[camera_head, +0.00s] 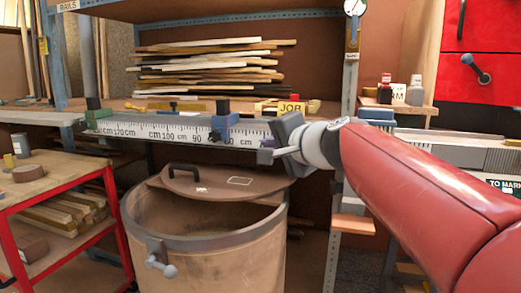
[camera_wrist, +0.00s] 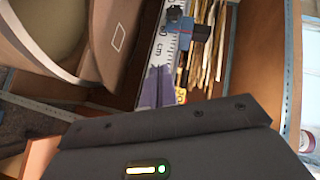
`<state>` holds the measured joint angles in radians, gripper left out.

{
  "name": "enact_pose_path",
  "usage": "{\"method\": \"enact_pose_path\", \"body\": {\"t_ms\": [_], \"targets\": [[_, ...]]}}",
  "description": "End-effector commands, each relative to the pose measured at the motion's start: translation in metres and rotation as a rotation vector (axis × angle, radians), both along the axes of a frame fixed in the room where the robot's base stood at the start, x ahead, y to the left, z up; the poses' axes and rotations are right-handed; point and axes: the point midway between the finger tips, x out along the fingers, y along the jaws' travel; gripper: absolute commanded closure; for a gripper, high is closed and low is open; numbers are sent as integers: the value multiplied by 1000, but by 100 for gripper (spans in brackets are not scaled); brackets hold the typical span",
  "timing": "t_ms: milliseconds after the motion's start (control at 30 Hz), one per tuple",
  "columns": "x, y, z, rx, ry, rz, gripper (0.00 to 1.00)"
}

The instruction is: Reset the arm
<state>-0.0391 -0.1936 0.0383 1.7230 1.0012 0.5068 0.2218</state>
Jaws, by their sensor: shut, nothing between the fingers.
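My red arm reaches in from the right in the head view. My gripper (camera_head: 264,151) is at its end, in front of the right part of the mitre fence. Its fingers are together with nothing between them. The fence's white scale (camera_head: 165,131) runs along the rail, and a blue stop (camera_head: 221,124) with a dark knob sits on it just left of my gripper. The wrist view shows my gripper's fingers (camera_wrist: 156,88) over the scale (camera_wrist: 165,45), with the blue stop (camera_wrist: 180,32) beyond. The arm hides part of the rail.
A large bin (camera_head: 210,255) with a half lid stands below the fence. A red trolley (camera_head: 60,170) is at the left. Wood strips (camera_head: 210,62) and a yellow JOB block (camera_head: 287,107) lie behind the rail. Red drawers (camera_head: 485,70) are at upper right.

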Motion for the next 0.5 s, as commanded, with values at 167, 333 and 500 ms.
{"method": "enact_pose_path", "body": {"t_ms": [167, 333, 500], "targets": [[-99, -31, -89, -462, 124, 109, 100], [-183, -73, -171, -817, 268, 221, 100], [-242, -108, -225, -1048, 386, 307, 100]]}}
